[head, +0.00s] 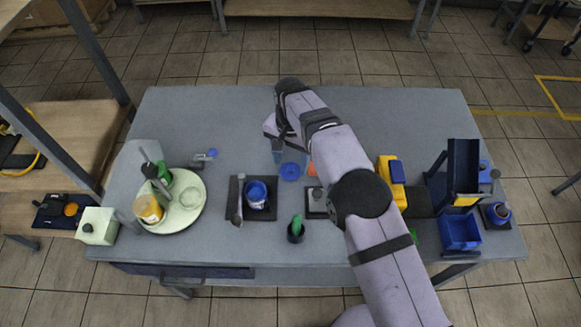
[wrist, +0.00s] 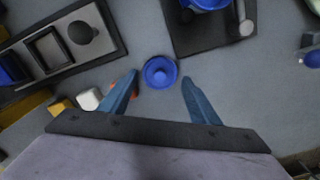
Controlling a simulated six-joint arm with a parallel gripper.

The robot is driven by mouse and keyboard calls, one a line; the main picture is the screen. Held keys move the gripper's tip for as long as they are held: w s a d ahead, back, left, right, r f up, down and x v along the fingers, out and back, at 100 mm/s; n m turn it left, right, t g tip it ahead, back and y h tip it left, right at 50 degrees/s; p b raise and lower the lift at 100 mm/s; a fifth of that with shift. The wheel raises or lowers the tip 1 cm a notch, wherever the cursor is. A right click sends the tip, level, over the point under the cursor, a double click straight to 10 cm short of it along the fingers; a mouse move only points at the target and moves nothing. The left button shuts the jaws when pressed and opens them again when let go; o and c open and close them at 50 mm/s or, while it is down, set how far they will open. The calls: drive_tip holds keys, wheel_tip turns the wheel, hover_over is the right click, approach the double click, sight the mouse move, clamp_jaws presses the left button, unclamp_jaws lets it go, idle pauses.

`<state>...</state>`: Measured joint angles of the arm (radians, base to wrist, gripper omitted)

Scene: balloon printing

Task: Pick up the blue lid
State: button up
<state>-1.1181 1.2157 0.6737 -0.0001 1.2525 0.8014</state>
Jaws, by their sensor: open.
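The blue lid (head: 290,171) lies on the grey table near the middle, a flat round disc. In the wrist view the lid (wrist: 160,72) shows a raised centre knob. My gripper (head: 279,156) is open and empty beside the lid. In the wrist view its two blue fingers (wrist: 160,84) point toward the lid, one to each side, with clear gaps between them and it. The lid sits around the level of the fingertips in that picture. I cannot tell the height of the fingertips above the table.
A blue container (head: 257,193) stands on a dark mat (head: 238,212) left of the lid, with a spoon. A round tray (head: 190,216) with jars is at the far left. A yellow and blue object (head: 391,170) and blue bins (head: 460,230) are at the right. The table's back is clear.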

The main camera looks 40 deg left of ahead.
drive_tip(key=shift+f, duration=1.1)
drive_tip(key=shift+c, duration=0.6)
drive_tip(key=c, duration=0.6)
drive_tip(key=shift+r, duration=0.1)
